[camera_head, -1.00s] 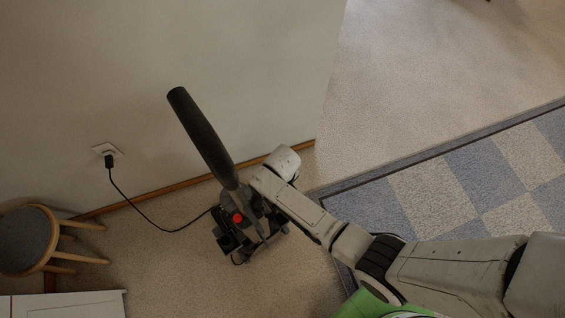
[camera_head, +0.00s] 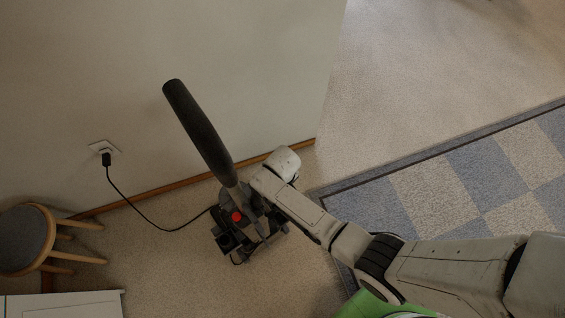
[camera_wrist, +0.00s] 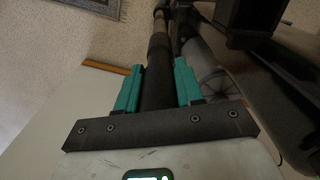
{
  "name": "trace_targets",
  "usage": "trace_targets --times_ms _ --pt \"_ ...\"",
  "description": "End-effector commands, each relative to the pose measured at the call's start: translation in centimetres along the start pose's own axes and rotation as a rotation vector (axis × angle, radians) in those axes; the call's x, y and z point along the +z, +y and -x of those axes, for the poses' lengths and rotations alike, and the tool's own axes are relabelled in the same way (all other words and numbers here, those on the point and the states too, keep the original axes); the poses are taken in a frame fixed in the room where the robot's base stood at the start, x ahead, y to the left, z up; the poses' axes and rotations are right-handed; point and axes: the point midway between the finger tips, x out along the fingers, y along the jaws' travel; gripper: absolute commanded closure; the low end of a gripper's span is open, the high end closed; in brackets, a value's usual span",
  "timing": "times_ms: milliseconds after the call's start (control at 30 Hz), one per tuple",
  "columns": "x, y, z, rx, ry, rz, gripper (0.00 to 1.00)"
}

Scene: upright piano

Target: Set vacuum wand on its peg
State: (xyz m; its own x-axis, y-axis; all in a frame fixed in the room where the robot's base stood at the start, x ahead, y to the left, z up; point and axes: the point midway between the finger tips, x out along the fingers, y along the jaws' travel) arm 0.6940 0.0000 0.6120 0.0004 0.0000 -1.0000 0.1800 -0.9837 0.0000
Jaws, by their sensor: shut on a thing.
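The vacuum (camera_head: 238,222) stands on the carpet by the wall, with a red button on its dark body and a long, thick dark handle (camera_head: 199,125) leaning up to the left. In the wrist view, the teal fingers of my gripper (camera_wrist: 157,70) are shut on a dark tube, the vacuum wand (camera_wrist: 156,90), which runs up between them towards the vacuum. The vacuum's dark body (camera_wrist: 288,95) fills the right side of that view. In the head view my wrist is beside the vacuum's right side and hides most of the gripper. I cannot make out the peg.
A black cord (camera_head: 140,207) runs from the wall outlet (camera_head: 104,147) to the vacuum. A round stool (camera_head: 25,240) and a white surface (camera_head: 62,304) are at the lower left. A checkered rug (camera_head: 430,195) lies on the right. Wall and wooden baseboard (camera_head: 150,196) are close behind the vacuum.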

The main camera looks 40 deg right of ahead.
Motion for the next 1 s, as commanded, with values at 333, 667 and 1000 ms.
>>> trace_targets --times_ms 333,667,1000 --pt "-0.1 0.0 -0.8 0.0 0.001 0.0 1.0" --pt "-0.1 0.0 -1.6 0.0 0.001 0.0 1.0" --pt "-0.1 0.0 -1.8 0.0 0.001 0.0 1.0"
